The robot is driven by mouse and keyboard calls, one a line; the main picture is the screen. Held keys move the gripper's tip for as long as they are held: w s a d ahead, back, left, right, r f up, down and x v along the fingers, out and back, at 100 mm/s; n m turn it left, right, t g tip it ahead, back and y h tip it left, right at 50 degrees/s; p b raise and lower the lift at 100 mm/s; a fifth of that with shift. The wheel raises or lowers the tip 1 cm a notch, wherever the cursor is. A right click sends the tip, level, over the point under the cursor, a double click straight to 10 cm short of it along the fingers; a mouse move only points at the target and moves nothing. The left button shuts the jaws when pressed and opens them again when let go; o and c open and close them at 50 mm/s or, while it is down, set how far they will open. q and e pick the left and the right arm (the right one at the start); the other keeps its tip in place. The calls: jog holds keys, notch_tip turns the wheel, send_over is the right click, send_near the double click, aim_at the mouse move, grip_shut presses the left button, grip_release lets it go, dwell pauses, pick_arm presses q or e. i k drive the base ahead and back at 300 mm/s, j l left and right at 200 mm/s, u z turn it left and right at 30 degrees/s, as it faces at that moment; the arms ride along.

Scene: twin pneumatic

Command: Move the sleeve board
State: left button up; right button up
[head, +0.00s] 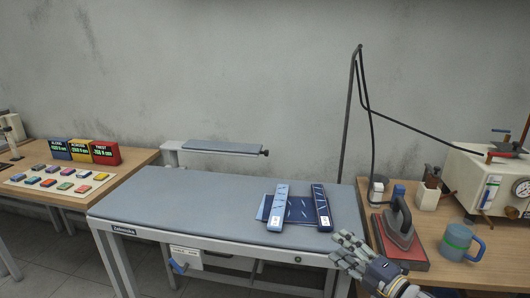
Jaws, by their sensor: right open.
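The sleeve board (222,147) is a narrow grey-blue padded board with a dark tip at its right end. It is at the back left of the ironing table (150,205), on a pale arm, level and raised above the table top. My right gripper (340,253) is open and empty near the front right corner of the table, far from the sleeve board. My left gripper is not in view.
Two blue bars (278,207) (321,208) lie on dark patterned cloth (298,210) on the table. To the right are an iron (400,228) on a red rest, a mug (458,243) and a boiler (490,180). A hose pole (348,120) rises behind. The table's left half is clear.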

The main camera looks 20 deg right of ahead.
aim_at(220, 148)
jog(key=i, duration=1.85)
